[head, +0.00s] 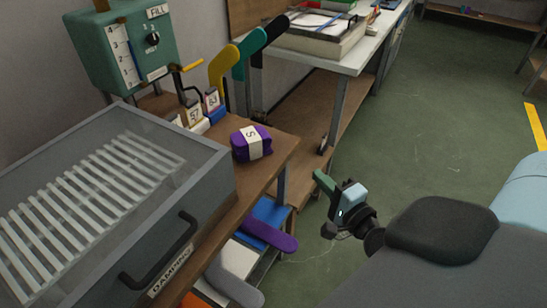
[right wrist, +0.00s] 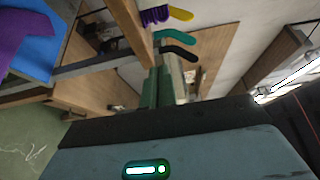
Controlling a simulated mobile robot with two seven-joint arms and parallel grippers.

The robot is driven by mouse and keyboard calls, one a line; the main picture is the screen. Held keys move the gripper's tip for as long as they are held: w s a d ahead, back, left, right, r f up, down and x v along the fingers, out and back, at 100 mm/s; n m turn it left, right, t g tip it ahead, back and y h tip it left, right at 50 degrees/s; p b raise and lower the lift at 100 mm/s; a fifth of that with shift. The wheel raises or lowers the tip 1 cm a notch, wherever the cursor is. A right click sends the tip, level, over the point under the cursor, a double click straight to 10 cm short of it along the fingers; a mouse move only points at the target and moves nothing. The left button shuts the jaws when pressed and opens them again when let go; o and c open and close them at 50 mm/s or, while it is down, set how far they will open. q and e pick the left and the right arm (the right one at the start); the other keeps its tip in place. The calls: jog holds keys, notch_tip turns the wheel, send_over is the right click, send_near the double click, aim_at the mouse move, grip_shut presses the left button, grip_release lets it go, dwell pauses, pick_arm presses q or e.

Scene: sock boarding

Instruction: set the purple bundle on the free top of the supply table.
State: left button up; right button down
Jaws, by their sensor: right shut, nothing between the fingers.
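The purple bundle (head: 251,143), with a white band bearing a dark mark, rests on the brown wooden table top (head: 284,147) near its right corner. It sits just beyond the grey DAMPING box. A ribbed purple thing beside a wooden edge in the right wrist view (right wrist: 155,15) may be the same bundle. My right gripper (head: 324,183) is right of the table and apart from the bundle, over the floor. It is shut and empty; its green fingers also show in the right wrist view (right wrist: 159,88). My left gripper is not in view. Which surface is the supply table is not marked.
The grey DAMPING box (head: 207,217) with a slatted top fills the table's near part. Yellow, teal and black sock forms (head: 223,67) and numbered boxes stand behind the bundle. A white-topped table (head: 345,62) at the back carries trays. Purple and grey forms (head: 268,235) lie below.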

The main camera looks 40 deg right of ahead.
aim_at(281, 160)
jog(key=shift+r, duration=0.1)
jog(key=w, duration=0.5)
jog(key=w+p, duration=0.1)
jog(key=w, duration=0.5)
jog(key=shift+w+a, duration=0.2)
jog(key=shift+w, duration=0.1)
jog(key=shift+w+a, duration=0.55)
jog(key=shift+w, duration=0.1)
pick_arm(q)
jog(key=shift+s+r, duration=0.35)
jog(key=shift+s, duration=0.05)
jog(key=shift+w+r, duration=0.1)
